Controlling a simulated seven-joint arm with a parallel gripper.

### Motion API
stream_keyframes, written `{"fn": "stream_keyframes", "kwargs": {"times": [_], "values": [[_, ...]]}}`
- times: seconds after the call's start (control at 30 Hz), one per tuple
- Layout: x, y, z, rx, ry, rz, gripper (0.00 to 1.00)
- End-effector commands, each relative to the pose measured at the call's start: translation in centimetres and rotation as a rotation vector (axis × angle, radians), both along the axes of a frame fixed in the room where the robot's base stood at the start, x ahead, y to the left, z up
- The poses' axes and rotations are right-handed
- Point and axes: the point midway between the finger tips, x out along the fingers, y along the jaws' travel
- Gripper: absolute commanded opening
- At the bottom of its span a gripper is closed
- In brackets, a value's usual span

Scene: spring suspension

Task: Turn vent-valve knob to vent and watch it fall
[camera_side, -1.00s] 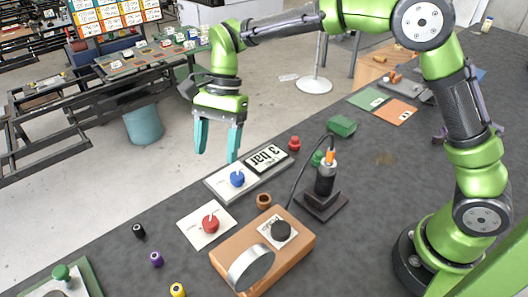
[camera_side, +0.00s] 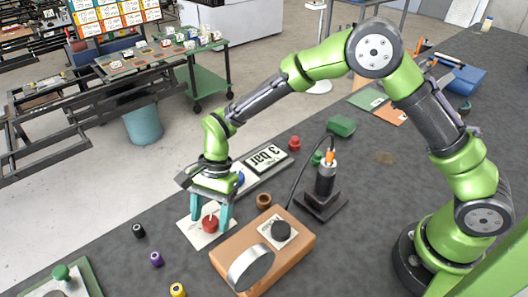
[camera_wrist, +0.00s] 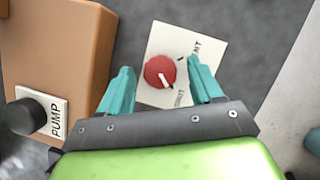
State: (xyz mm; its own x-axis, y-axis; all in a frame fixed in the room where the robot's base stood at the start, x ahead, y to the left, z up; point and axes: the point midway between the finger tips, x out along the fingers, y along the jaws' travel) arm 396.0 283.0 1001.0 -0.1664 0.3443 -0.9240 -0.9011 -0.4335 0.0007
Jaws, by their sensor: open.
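The vent-valve knob (camera_side: 210,223) is red and round with a white pointer line, on a white plate (camera_side: 193,236). In the wrist view the red knob (camera_wrist: 160,71) lies ahead of and between the teal fingers, its pointer toward the lower right. The plate (camera_wrist: 190,38) has a label ending in "NT" at its upper right and another, partly hidden word near the right finger. My gripper (camera_side: 212,212) is open over the knob, one finger at each side; it also shows in the wrist view (camera_wrist: 160,88). I cannot tell whether a finger touches the knob.
An orange box (camera_side: 290,250) with a black knob (camera_side: 281,230) and a metal ring stands close to the right. A black post (camera_side: 325,185) with a cable stands further right. Small coloured pieces lie at the front left.

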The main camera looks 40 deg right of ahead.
Motion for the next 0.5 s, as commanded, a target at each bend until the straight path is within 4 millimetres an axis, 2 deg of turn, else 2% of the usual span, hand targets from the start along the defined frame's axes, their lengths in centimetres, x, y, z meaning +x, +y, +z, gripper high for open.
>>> {"fn": "stream_keyframes", "kwargs": {"times": [0.33,0.5], "values": [[-0.07,0.15,-0.30,0.000,0.000,0.001,0.63],[-0.06,0.15,-0.28,0.001,-0.001,0.001,0.37]]}}
